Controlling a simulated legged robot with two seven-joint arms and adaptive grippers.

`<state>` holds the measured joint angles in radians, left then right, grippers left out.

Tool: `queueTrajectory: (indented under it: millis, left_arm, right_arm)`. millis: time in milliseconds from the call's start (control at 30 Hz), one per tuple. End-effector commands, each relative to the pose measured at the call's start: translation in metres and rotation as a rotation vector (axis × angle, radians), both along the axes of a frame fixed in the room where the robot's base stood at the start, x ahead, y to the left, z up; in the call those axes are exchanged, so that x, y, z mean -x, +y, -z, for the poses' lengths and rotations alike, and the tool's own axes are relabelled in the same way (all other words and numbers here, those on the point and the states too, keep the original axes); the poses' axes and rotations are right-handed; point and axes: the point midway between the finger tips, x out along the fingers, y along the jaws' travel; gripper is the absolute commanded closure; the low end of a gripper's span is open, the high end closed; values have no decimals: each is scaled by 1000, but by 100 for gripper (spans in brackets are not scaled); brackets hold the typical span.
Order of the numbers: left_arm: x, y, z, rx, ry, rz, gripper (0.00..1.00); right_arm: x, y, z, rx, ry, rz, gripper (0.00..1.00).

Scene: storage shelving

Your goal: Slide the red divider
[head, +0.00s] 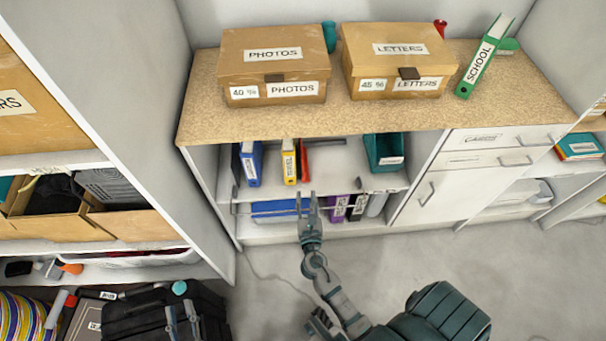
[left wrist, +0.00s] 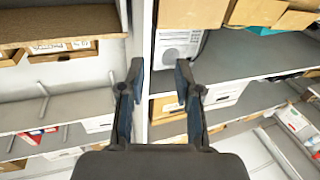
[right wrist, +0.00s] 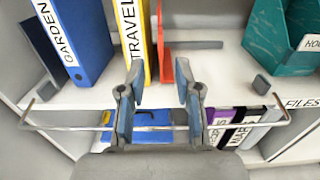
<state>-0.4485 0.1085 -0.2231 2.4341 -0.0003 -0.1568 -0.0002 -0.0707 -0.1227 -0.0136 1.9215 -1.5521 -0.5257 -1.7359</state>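The red divider (head: 304,160) stands upright on the middle shelf, just right of the yellow binder (head: 289,162). In the right wrist view the red divider (right wrist: 165,50) shows beyond my fingertips, with a grey bar (right wrist: 196,45) reaching right from it. My right gripper (head: 309,200) is open and empty in front of the shelf, below and apart from the divider. Its fingers (right wrist: 158,72) overlap a thin metal rail (right wrist: 75,128) in view; contact cannot be told. My left gripper (head: 181,316) is open and empty at the lower left, facing other shelving in its wrist view (left wrist: 158,75).
A blue binder (head: 250,163) stands left of the yellow one. A teal file box (head: 384,152) stands at the shelf's right. Purple and dark binders (head: 339,207) are on the lower shelf. Cardboard boxes (head: 274,55) rest on the top. Open shelf space lies right of the divider.

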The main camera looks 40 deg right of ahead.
Motion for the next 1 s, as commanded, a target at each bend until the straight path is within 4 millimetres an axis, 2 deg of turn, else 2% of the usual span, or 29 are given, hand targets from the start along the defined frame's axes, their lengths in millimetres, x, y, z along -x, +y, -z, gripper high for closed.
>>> queueTrajectory:
  millis: [33, 200, 400, 600, 833, 867, 967, 1000]
  left_arm:
    - [0, 0, 0, 0, -2, 0, 67]
    - [0, 0, -1, 8, -24, -1, 67]
    - [1, -1, -8, 23, -71, 0, 67]
    - [0, -3, -15, 33, -105, 3, 67]
    - [-1, -3, -17, 34, -113, 4, 67]
    - [-1, -3, -17, 33, -112, 3, 67]
    - [-1, -3, -17, 34, -109, 3, 67]
    - [-1, -3, -16, 33, -107, 3, 67]
  right_arm:
    - [-12, -7, -1, 0, -4, 1, 67]
    - [-44, -27, 0, 1, -2, 0, 67]
    - [-70, -43, 1, -2, -1, 1, 67]
    - [-79, -49, 0, -1, -1, 0, 67]
    - [-80, -49, 0, -2, -1, 0, 67]
    - [-80, -49, 0, -2, -1, 0, 72]
    - [-79, -49, 0, -2, -1, 1, 97]
    - [-79, -49, 0, -2, -1, 1, 100]
